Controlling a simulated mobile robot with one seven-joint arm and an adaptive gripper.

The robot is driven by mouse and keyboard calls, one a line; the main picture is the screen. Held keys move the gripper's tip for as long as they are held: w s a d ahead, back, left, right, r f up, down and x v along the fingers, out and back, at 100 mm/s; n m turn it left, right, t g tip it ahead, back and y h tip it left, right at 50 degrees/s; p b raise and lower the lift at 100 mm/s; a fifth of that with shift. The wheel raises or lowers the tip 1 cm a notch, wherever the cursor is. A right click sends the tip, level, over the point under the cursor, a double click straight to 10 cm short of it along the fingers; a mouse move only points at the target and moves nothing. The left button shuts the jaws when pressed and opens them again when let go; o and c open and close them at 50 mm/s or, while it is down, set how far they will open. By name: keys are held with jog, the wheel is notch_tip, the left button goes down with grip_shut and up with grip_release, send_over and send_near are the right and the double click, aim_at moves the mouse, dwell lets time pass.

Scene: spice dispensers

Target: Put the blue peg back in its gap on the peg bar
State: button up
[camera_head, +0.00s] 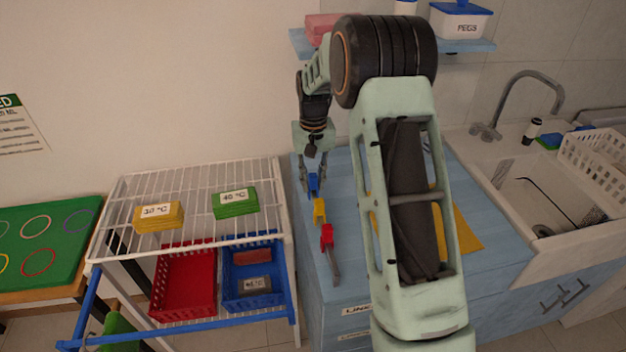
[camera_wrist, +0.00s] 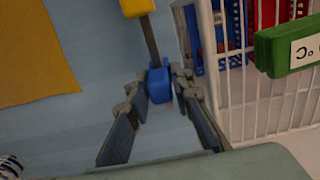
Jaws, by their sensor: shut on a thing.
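The blue peg (camera_head: 314,184) is between the fingers of my gripper (camera_head: 313,174), at the far end of the peg bar (camera_head: 335,268). In the wrist view the blue peg (camera_wrist: 159,86) shows between the two fingertips of my gripper (camera_wrist: 158,80), in line with the grey bar (camera_wrist: 151,42). My gripper is shut on it. I cannot tell whether the peg is seated in the bar or just above it. A yellow peg (camera_head: 319,211) and a red peg (camera_head: 327,237) sit on the bar nearer the front. The yellow peg (camera_wrist: 137,7) also shows in the wrist view.
The bar lies on a blue counter (camera_head: 345,200), near its left edge. Left of it stands a white wire rack (camera_head: 120,190) with yellow and green blocks (camera_head: 234,204). Red and blue baskets (camera_head: 186,283) are below. A yellow sheet (camera_head: 466,233) and a sink are right.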

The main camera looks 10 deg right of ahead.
jog(key=shift+f, duration=0.45)
jog(key=o, duration=0.9)
jog(key=shift+o, duration=0.2)
jog(key=shift+r, duration=0.1)
jog(key=shift+r+p, duration=2.7)
jog(key=shift+r, duration=1.75)
